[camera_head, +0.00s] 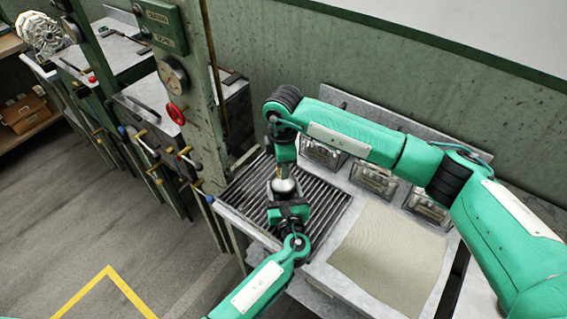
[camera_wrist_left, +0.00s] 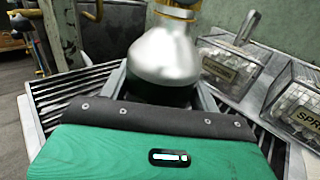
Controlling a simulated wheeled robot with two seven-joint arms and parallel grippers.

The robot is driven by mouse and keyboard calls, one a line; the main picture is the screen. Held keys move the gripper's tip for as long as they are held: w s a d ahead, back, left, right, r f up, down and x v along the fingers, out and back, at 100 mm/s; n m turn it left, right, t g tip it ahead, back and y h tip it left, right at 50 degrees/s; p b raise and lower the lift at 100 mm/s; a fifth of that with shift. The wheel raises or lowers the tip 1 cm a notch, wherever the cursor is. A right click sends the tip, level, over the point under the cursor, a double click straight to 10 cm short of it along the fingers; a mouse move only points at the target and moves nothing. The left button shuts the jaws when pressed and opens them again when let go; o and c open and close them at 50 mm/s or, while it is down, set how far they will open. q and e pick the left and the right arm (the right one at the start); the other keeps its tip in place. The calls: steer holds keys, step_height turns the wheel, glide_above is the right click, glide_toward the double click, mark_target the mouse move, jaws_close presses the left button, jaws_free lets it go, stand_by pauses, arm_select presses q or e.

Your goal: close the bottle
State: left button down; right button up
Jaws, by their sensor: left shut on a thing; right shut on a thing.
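The bottle (camera_head: 284,187) is silver and rounded, upright over the slatted rack. In the left wrist view the bottle (camera_wrist_left: 163,58) stands between the fingers of my left gripper (camera_head: 287,205), which is shut on its body. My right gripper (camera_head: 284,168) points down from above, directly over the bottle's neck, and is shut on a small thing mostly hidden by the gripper. A brass-coloured band, apparently the cap (camera_wrist_left: 178,12), shows at the neck at the top edge of the left wrist view. I cannot tell whether the cap is seated.
The slatted rack (camera_head: 326,214) lies under both grippers. A beige cloth-like sheet (camera_head: 390,250) covers the counter to the right. Several clear labelled boxes, one here (camera_head: 373,181), line the back near the wall.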

steer(key=m, duration=0.3)
steer(key=shift+a, duration=0.1)
steer(key=shift+a+m, duration=0.4)
steer(key=shift+m, duration=0.6)
steer(key=shift+a+r+m, duration=0.15)
steer(key=shift+r+m, duration=0.05)
steer(key=shift+m, duration=0.5)
steer(key=shift+d+m, duration=0.25)
steer(key=shift+m, duration=0.35)
steer(key=shift+d+f, duration=0.1)
steer(key=shift+d, duration=0.2)
steer(key=o, duration=0.9)
steer(key=shift+f, duration=0.1)
steer(key=shift+d, duration=0.1)
steer(key=shift+c, duration=0.2)
